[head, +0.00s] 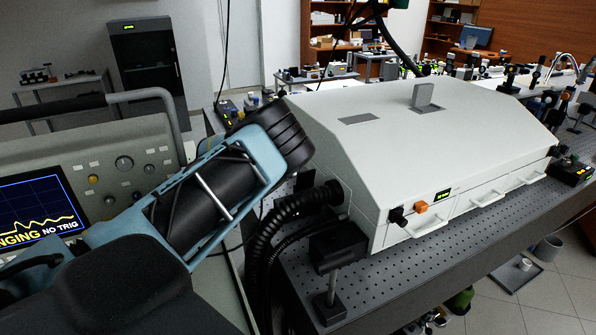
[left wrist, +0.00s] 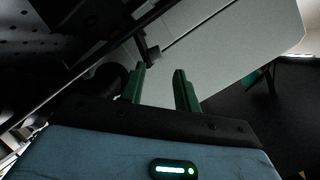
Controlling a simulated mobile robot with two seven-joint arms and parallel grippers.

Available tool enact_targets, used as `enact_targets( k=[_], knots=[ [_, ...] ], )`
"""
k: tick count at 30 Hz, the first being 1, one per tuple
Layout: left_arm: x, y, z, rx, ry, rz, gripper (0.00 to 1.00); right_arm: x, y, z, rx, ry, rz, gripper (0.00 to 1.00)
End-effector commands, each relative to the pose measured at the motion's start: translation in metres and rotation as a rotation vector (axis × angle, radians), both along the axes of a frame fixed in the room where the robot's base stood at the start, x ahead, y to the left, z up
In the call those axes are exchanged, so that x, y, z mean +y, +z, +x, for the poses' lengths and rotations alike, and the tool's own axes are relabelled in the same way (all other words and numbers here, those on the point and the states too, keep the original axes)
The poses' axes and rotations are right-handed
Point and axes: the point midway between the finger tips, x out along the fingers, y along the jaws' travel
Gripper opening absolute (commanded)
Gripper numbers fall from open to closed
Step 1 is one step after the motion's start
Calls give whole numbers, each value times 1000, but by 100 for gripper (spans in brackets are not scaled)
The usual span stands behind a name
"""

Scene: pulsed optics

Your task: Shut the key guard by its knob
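The pale grey laser housing (head: 420,130) stands on a perforated optical table. On its front face are a small black fitting (head: 398,217), an orange block (head: 421,207) and a lit display (head: 443,195). I cannot tell for certain which is the key guard or its knob, or how far the guard is open. In the left wrist view my left gripper (left wrist: 161,80) has two green fingers apart with nothing between them. A small dark piece (left wrist: 149,50) lies just beyond the fingertips, against a pale surface (left wrist: 225,45). My right gripper is not seen.
A black corrugated hose (head: 268,235) and a black post mount (head: 335,250) stand by the housing's near left corner. White handles (head: 430,230) stick out along its front. An instrument with a screen (head: 40,215) is at left. Bare table (head: 470,245) runs along the front.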

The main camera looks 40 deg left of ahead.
Motion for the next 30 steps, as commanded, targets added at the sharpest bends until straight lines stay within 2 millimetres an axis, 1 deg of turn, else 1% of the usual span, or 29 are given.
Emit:
enact_targets(
  k=[1,9,12,15,19,25,28,30],
  knots=[
    [2,-5,-2,-31,-34,90,32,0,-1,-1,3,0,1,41],
    [8,-9,-12,-240,-213,559,32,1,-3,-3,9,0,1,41],
    [7,-9,-14,-302,-264,688,32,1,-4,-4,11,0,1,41],
    [7,-9,-15,-345,-297,778,32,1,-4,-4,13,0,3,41],
    [6,-8,-16,-375,-319,834,32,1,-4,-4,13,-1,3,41],
    [6,-8,-15,-381,-322,843,32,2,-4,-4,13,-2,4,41],
    [4,-10,-10,-379,-322,842,32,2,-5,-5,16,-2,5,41],
    [1,-12,-2,-381,-324,841,32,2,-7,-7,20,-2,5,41]
  ],
)
